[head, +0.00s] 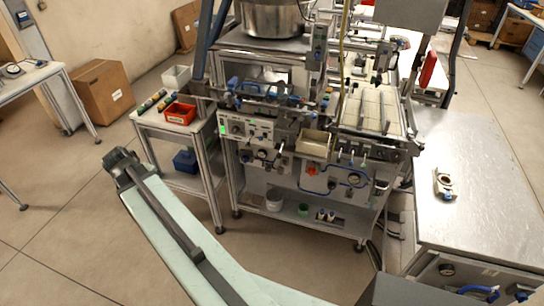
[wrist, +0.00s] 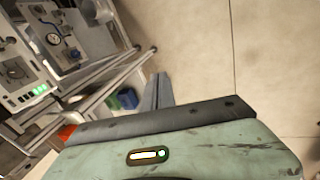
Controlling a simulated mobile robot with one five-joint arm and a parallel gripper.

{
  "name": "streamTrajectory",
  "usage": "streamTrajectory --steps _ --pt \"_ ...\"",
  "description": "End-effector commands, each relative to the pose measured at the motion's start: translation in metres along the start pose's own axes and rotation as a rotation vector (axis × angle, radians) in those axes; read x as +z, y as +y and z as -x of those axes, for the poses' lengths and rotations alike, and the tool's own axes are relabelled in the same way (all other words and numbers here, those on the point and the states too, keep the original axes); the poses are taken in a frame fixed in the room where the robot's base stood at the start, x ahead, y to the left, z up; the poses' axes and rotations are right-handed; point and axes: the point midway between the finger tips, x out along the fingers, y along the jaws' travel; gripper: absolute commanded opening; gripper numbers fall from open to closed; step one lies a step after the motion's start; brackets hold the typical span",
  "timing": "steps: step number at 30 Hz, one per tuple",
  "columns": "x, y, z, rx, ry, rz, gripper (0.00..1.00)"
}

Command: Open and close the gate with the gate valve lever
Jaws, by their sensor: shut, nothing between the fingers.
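A small tan fitting with an oval opening and a blue part (head: 444,184) lies on the grey bench at the right in the head view; it may be the gate valve, but it is too small to tell. No lever or gate can be made out surely on the machine either. My gripper (head: 122,165) is at the end of my pale green arm, left of the machine and well apart from the fitting. In the wrist view my gripper (wrist: 158,88) shows grey fingers shut together, with nothing between them.
The machine (head: 310,150) with gauges and blue pipes stands in the middle. Left of it is a small cart (head: 205,170) with a red bin (head: 180,114) and a blue box (head: 186,161). A cardboard box (head: 103,92) stands farther left. The floor at left is open.

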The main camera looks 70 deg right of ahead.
Motion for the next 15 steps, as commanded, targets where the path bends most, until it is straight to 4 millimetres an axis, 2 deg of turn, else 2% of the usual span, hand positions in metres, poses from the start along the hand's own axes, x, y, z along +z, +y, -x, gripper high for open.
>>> streamTrajectory --steps 1,2,3,6,9,10,12,15 --pt "0.021 0.061 -0.023 0.064 -0.025 -0.015 0.00" --pt "0.035 0.095 -0.032 0.103 -0.041 -0.013 0.00" --pt "0.057 0.136 -0.042 0.152 -0.068 -0.007 0.00" --pt "0.114 0.221 -0.060 0.248 -0.143 0.012 0.00" --pt "0.163 0.277 -0.069 0.310 -0.209 0.034 0.00" --pt "0.175 0.289 -0.070 0.323 -0.226 0.040 0.00" --pt "0.194 0.308 -0.072 0.342 -0.254 0.050 0.00" --pt "0.207 0.319 -0.073 0.355 -0.272 0.060 0.00"
